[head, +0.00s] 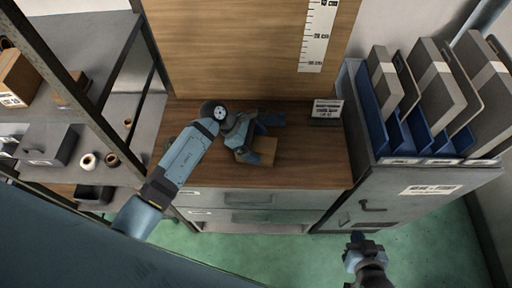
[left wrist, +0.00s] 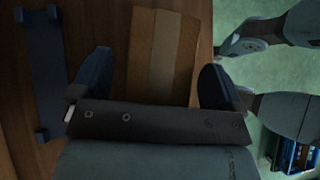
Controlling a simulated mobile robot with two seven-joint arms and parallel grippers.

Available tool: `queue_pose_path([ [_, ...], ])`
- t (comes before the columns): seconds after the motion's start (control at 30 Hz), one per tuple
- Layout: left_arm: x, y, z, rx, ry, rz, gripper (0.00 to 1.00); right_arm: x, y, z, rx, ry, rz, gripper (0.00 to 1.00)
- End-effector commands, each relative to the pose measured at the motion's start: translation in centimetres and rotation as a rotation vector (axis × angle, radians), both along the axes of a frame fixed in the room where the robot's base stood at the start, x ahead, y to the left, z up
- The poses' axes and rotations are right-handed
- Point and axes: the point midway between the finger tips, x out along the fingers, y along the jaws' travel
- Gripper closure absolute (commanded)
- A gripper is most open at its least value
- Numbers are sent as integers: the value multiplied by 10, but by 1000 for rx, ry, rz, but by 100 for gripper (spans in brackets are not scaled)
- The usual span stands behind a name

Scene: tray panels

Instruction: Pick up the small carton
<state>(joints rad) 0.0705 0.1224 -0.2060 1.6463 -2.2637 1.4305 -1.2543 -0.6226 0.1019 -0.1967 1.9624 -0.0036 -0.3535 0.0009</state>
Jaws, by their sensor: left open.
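The small carton (head: 265,145) is a brown box with a lighter tape strip, lying on the wooden cabinet top. My left gripper (head: 254,147) is open over it in the head view and hides part of it. In the left wrist view the carton (left wrist: 160,50) lies between the two dark blue fingers of my left gripper (left wrist: 155,82), with a gap visible on each side. Whether the fingers reach down beside it cannot be told. My right gripper (head: 357,240) is low at the bottom right, away from the carton; its jaw opening is unclear.
A blue bracket-like object (left wrist: 40,75) lies on the wood beside the carton. A small label stand (head: 327,109) is at the back right of the cabinet top (head: 310,155). A grey cabinet (head: 400,190) with blue file holders stands right, metal shelves (head: 95,45) left.

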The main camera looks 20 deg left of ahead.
Motion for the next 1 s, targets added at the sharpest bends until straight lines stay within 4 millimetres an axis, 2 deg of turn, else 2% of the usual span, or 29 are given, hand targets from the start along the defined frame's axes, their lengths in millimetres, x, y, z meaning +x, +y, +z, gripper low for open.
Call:
queue_pose_path([
  [0.13, 0, 0, 0, 0, -1, 1, 6, -1, 1, -3, 1, 5, -1, 100],
  [0.17, 0, 0, 0, 0, -1, 1, 11, -1, 1, -3, 1, 5, 0, 100],
  [0.4, 0, 0, 0, 0, -1, 1, 66, -1, 2, -3, -2, 5, 7, 100],
  [0.77, 1, 1, 5, -1, -4, 1, 67, 0, 3, 1, -2, -6, 10, 100],
  [0.87, 1, 1, 13, 0, -5, 1, 67, 0, 2, -1, -5, -8, 14, 100],
  [1.0, 1, 1, 38, 2, -8, -2, 67, 0, 1, -5, -17, -14, 26, 100],
])
